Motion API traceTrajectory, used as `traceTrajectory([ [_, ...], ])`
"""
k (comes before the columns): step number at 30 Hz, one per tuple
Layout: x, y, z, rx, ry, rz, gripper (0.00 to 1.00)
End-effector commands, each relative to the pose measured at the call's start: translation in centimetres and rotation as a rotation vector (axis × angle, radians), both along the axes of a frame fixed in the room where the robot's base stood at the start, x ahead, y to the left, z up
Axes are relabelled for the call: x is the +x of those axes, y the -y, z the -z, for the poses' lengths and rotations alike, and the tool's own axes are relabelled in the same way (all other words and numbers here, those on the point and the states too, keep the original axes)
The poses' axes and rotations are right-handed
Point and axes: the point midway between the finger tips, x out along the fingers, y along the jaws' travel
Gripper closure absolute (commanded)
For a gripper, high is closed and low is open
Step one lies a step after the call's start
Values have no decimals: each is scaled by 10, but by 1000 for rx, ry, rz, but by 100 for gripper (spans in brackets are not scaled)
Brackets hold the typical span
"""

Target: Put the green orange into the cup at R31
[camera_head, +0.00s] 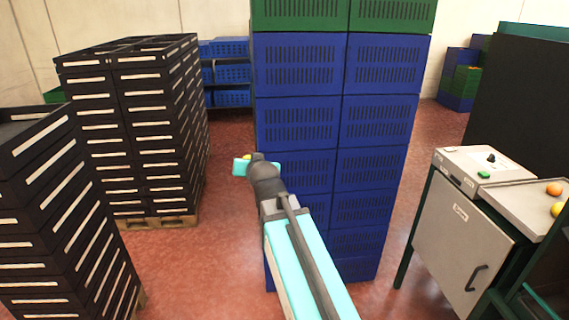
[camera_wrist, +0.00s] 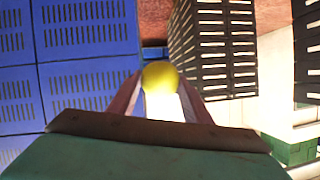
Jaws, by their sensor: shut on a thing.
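My gripper (camera_wrist: 160,92) is shut on a round fruit (camera_wrist: 160,74), which looks yellow to yellow-green in the wrist view. The fruit sits between the two fingertips at their far end. In the head view my gripper (camera_head: 243,167) is held up in the air, left of the blue crate stack, and only a small yellow-green bit of the fruit (camera_head: 247,157) shows behind it. No cup and no R31 label can be made out in either view.
Tall stacked blue crates (camera_head: 297,122) with green ones on top stand straight ahead, close to my arm. Black crate stacks (camera_head: 140,125) stand at the left. A grey cabinet (camera_head: 460,235) at the right bears a tray with an orange (camera_head: 554,189) and a yellow fruit (camera_head: 558,209). Red floor lies between.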

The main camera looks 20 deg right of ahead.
Motion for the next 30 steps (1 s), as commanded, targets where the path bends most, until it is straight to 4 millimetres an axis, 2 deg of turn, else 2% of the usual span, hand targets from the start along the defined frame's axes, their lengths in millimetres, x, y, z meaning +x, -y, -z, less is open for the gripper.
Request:
traceTrajectory([
  [1, -1, -17, -3, -1, 2, -31, 83],
  [3, -2, -33, -6, 0, 2, -62, 83],
  [6, -3, -49, -8, 1, 1, -91, 83],
  [9, -3, -55, -9, -1, 1, -104, 83],
  [23, -3, -55, -9, 0, 0, -104, 83],
  [30, -3, -48, -9, 0, 0, -94, 83],
])
